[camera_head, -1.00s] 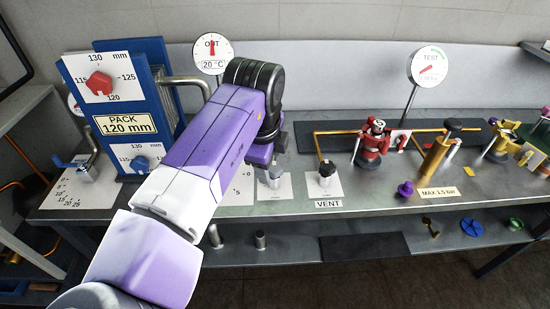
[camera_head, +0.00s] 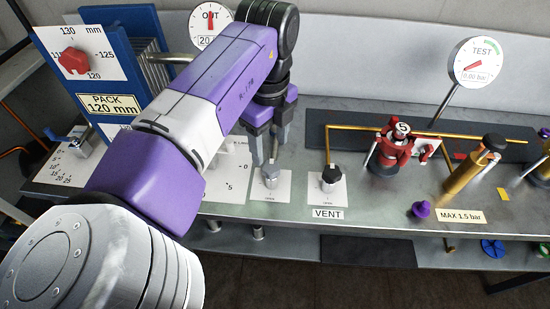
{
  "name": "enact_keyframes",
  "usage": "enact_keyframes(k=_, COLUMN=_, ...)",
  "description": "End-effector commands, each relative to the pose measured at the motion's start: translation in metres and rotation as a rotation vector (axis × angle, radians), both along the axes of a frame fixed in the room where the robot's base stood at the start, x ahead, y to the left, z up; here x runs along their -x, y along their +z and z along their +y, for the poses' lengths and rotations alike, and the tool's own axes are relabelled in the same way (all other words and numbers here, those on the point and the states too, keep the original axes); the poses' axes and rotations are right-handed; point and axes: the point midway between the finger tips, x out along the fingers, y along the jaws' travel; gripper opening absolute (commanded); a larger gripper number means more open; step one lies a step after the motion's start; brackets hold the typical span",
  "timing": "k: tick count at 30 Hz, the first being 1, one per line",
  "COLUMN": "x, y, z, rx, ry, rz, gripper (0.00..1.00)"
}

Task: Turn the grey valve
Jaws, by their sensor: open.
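The grey valve (camera_head: 270,177) is a small grey knob standing on a white label plate on the metal bench, left of the black vent valve. My gripper (camera_head: 270,152) is open, its fingers pointing down just above and behind the grey valve as seen from the head camera. The valve's knob shows below the fingertips. I cannot tell whether a fingertip touches it.
A black vent valve (camera_head: 331,176) with a "VENT" label stands close to the right. A red fitting (camera_head: 391,150), a brass pump cylinder (camera_head: 470,168) and a purple knob (camera_head: 422,209) are farther right. A blue plate pack (camera_head: 122,60) is at left.

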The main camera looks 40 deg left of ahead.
Motion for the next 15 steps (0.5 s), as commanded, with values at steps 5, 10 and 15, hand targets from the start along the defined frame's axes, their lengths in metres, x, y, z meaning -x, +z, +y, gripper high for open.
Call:
enact_keyframes(k=5, x=0.000, y=-0.030, z=0.000, rx=-0.001, ry=0.001, rz=0.000, gripper=0.61)
enact_keyframes(k=10, x=0.000, y=-0.050, z=0.000, rx=-0.001, ry=0.001, rz=0.000, gripper=0.61)
enact_keyframes(k=15, x=0.000, y=-0.064, z=0.000, rx=0.000, ry=0.000, rz=0.000, gripper=0.61)
